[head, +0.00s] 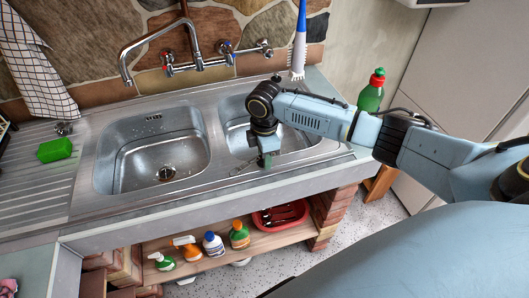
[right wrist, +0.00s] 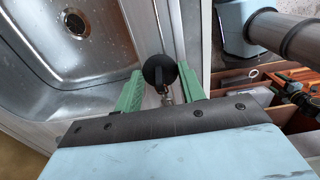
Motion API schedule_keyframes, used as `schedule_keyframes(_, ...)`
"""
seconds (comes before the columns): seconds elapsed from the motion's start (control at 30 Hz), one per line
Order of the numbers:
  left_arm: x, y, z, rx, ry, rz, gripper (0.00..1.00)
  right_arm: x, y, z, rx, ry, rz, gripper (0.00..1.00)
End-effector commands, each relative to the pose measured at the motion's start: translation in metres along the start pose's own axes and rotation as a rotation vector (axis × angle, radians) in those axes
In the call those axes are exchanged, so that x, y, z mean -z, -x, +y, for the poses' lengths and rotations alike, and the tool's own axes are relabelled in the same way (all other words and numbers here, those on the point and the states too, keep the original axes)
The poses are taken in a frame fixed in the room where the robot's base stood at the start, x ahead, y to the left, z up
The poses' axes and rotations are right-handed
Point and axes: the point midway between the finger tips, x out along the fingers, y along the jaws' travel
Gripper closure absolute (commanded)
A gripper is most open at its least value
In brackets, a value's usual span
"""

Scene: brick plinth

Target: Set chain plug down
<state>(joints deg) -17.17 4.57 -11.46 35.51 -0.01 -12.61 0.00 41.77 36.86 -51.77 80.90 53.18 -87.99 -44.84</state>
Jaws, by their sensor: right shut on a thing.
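The chain plug (right wrist: 158,70) is a dark round disc with a metal fitting, seen in the right wrist view between the two green fingers of my right gripper (right wrist: 159,88). My right gripper (head: 265,160) is shut on it, over the front rim of the right basin in the head view. The plug itself is mostly hidden there; a thin chain (head: 240,168) shows on the steel just left of the fingers. The steel sink (head: 85,165) has a left basin (head: 135,165) with an open drain (head: 166,174) and a right basin (head: 236,125). My left gripper is not in view.
A tap (head: 190,50) stands behind the basins. A green sponge (head: 55,150) lies on the left drainboard. A white-and-blue brush (head: 298,45) and a green bottle (head: 370,95) are at the right. Spray bottles (head: 188,248) and a red tub (head: 281,216) sit on the shelf below.

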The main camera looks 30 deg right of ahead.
Motion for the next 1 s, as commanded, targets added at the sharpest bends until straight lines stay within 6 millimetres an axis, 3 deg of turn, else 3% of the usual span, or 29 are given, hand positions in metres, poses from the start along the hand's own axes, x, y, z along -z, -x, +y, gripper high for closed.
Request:
schedule_keyframes(0.17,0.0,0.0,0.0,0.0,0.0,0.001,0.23,0.0,-0.003,0.0,0.0,0.001,0.0,0.83)
schedule_keyframes(0.2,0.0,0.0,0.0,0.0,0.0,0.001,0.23,0.0,-0.003,0.0,0.0,0.001,0.0,0.58)
schedule_keyframes(0.37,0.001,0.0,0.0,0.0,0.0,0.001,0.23,0.0,-0.003,0.0,0.0,0.001,0.0,0.39)
schedule_keyframes(0.73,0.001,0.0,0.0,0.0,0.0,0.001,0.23,-0.001,0.004,0.0,-0.001,0.0,-0.001,0.39)
schedule_keyframes(1.0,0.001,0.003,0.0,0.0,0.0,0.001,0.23,0.0,0.056,0.001,-0.004,0.001,0.0,0.39)
